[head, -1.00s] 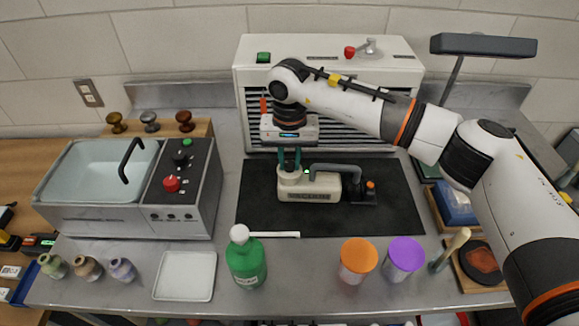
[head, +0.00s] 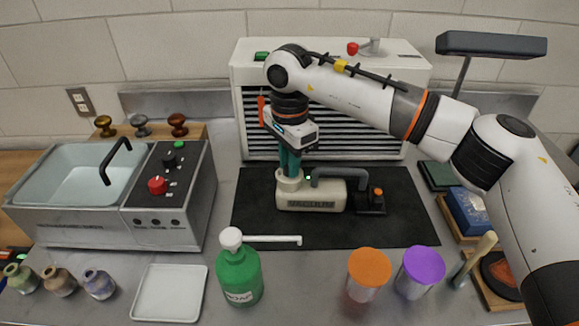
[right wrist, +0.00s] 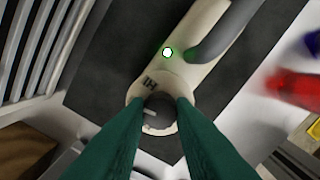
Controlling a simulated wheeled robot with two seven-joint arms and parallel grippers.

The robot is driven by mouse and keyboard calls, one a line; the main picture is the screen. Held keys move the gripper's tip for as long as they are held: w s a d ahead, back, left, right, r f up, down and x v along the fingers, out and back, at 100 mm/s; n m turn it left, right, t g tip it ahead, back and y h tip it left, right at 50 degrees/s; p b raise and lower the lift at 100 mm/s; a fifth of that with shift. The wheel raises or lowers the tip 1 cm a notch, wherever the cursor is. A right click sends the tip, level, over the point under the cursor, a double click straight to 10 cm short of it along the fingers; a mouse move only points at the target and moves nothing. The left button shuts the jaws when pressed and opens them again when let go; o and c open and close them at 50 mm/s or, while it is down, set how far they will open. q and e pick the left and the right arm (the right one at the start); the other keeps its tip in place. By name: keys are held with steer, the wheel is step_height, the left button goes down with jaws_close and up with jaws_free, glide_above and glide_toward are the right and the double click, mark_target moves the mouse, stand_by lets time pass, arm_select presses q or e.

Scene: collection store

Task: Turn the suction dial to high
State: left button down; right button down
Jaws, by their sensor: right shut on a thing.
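A cream handheld vacuum (head: 325,198) with a grey handle lies on the black mat (head: 270,225). Its round suction dial (right wrist: 160,111) is at the vacuum's left end and has a dark centre with a short white mark. Printed letters, seemingly "HI", sit on the body just beside the dial in the right wrist view. A light (right wrist: 167,52) on the body glows with a green tint. My right gripper (head: 290,172) points down with its green fingers shut on the dial, one on each side; it also shows in the right wrist view (right wrist: 160,116). My left gripper is not in view.
A white slatted unit (head: 330,90) stands close behind my right gripper. A sink unit (head: 75,225) is at the left. A green soap bottle (head: 240,275), a white tray (head: 150,292) and orange-lidded (head: 368,270) and purple-lidded (head: 424,266) jars stand in front.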

steer(key=m+b, duration=0.1)
steer(key=m, duration=0.3)
steer(key=shift+m+b, duration=0.3)
steer(key=shift+b, duration=0.05)
steer(key=shift+m+b, duration=0.6)
steer(key=shift+m, duration=1.4)
steer(key=c, duration=1.2)
jaws_free()
steer(key=shift+c, duration=0.2)
step_height(320, 180, up, 12)
steer(key=shift+r, duration=0.1)
